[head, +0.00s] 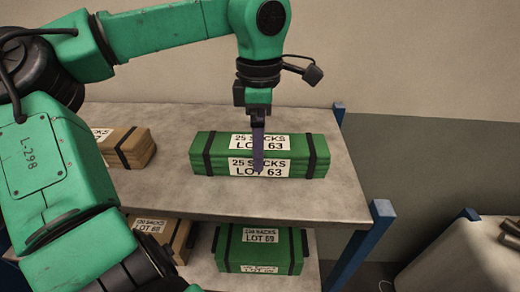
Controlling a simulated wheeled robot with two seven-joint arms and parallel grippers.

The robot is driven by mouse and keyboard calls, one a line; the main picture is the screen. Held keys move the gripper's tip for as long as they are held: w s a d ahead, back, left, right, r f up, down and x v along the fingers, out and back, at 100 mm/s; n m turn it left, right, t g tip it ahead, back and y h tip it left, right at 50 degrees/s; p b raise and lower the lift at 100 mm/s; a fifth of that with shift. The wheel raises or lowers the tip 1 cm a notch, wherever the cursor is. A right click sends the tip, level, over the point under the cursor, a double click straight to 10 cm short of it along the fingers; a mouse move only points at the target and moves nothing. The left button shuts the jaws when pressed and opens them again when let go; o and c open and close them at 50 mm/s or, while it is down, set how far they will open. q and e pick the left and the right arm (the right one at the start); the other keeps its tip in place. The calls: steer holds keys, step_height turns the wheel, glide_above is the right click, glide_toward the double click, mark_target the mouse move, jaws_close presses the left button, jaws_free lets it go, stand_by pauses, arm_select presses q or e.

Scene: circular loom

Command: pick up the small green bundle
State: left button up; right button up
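The small green bundle (220,155) lies flat on the upper shelf in the head view. It has two dark straps and white labels reading "25 SACKS LOT 63" on its top and front. My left gripper (258,168) points down over the bundle's middle, its purple finger covering part of both labels. The fingers are seen edge-on, so their gap is hidden. I cannot tell whether they touch the bundle. My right gripper is not in view.
A tan bundle (130,149) lies left on the same grey shelf (300,202), partly behind my arm. Below are a larger green bundle (262,252) and another tan one (178,236). Blue posts (366,240) stand at the right. The upper shelf's front right is clear.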

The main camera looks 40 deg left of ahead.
arm_select(q)
steer(key=shift+s+d+f, duration=0.15)
steer(key=shift+f, duration=1)
steer(key=c, duration=1.4)
jaws_close()
steer(key=shift+r, duration=0.15)
